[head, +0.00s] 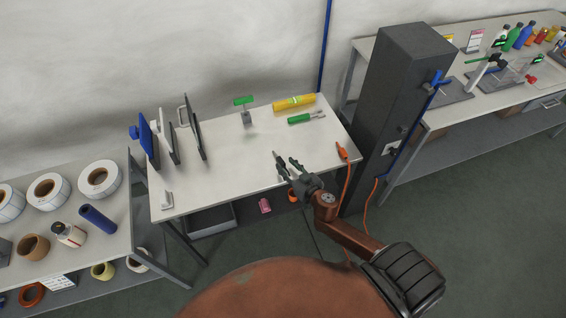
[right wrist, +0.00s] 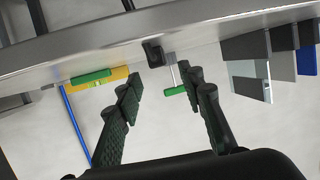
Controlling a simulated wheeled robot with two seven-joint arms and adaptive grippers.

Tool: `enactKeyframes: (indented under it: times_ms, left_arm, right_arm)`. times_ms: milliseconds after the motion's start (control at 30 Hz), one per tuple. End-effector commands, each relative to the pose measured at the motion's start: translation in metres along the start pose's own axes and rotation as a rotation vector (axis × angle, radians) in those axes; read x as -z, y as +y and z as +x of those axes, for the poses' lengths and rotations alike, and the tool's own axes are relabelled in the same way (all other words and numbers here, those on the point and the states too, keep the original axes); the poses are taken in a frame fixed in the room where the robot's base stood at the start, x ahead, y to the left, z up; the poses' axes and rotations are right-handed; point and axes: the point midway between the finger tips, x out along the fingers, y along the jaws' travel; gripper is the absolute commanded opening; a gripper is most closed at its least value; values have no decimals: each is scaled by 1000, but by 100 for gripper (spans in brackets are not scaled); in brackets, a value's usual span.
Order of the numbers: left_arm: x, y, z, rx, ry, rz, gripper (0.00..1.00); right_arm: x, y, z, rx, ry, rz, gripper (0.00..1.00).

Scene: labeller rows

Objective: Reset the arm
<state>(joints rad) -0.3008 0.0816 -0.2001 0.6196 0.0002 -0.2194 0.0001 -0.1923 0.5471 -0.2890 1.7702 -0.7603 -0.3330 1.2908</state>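My right arm reaches in from the lower right in the head view, with a brown link and a dark wrist. My right gripper (head: 285,158) is over the front part of the pale worktable (head: 235,180), as the head view shows it. Its two dark fingers are spread apart with nothing held between them. In the right wrist view the gripper (right wrist: 168,88) is also open, its fingers pointing towards the table edge, and the scene appears upside down. My left gripper is not in view.
Upright panels (head: 172,142) stand left. A dark cabinet (head: 397,90) and an orange tool (head: 342,151) are right. Label rolls (head: 99,179) sit further left.

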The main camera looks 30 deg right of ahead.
Motion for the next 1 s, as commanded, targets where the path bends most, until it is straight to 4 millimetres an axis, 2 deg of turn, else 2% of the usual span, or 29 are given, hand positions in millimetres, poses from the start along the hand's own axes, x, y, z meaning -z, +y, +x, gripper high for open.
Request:
enactKeyframes:
  times_ms: [33, 200, 400, 533, 833, 1000]
  left_arm:
    - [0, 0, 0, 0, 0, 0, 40]
    - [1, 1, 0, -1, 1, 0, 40]
    - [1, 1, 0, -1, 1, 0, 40]
    - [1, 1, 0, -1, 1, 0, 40]
    - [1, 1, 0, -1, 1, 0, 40]
    - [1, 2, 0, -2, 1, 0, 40]
  right_arm:
    - [-2, 0, -13, 0, -2, 2, 36]
    - [-1, 0, -48, -1, -2, 3, 36]
    - [-1, 0, -75, 0, -1, 1, 36]
    - [0, 0, -82, -1, 0, 1, 36]
    - [0, 3, -84, -15, -4, 1, 36]
    - [-11, 30, -102, -160, -91, 10, 36]
